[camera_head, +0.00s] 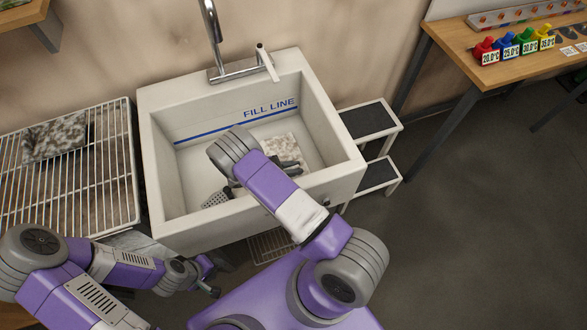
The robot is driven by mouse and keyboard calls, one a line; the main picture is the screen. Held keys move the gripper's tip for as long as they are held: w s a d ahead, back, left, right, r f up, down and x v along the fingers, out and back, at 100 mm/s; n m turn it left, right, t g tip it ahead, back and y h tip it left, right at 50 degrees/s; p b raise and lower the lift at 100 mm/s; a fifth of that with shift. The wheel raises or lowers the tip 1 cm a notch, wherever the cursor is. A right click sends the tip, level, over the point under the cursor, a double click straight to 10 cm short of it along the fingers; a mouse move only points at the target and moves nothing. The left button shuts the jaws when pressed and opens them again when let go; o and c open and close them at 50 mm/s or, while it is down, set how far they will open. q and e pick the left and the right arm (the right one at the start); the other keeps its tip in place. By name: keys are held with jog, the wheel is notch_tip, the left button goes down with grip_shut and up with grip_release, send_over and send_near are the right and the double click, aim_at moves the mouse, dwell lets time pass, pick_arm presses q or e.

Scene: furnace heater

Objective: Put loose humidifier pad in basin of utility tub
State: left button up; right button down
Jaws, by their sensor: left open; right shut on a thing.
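The white utility tub (152,170) stands against the wall, with a blue fill line inside its basin. A mottled grey-white humidifier pad (281,143) is inside the basin, toward the right side. My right arm reaches over the front rim, and its gripper (289,165) is shut on this pad; the arm partly hides the grip. I cannot tell whether the pad touches the basin floor. A second mottled pad (56,138) lies on the wire rack at left. My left gripper (211,278) is open and empty, low in front of the tub.
The wire rack (82,185) stands left of the tub. A faucet (240,68) rises behind the basin. A step stool (372,122) stands right of the tub. A wooden table (470,45) with coloured temperature-labelled items is at upper right. The floor at right is clear.

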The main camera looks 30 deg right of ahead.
jog(key=shift+f, duration=0.1)
jog(key=c, duration=1)
grip_release()
jog(key=shift+r, duration=0.2)
jog(key=shift+w+a+r, duration=0.1)
jog(key=shift+a, duration=0.2)
jog(key=p+v, duration=0.1)
jog(key=v, duration=1)
jog(key=shift+a, duration=0.15)
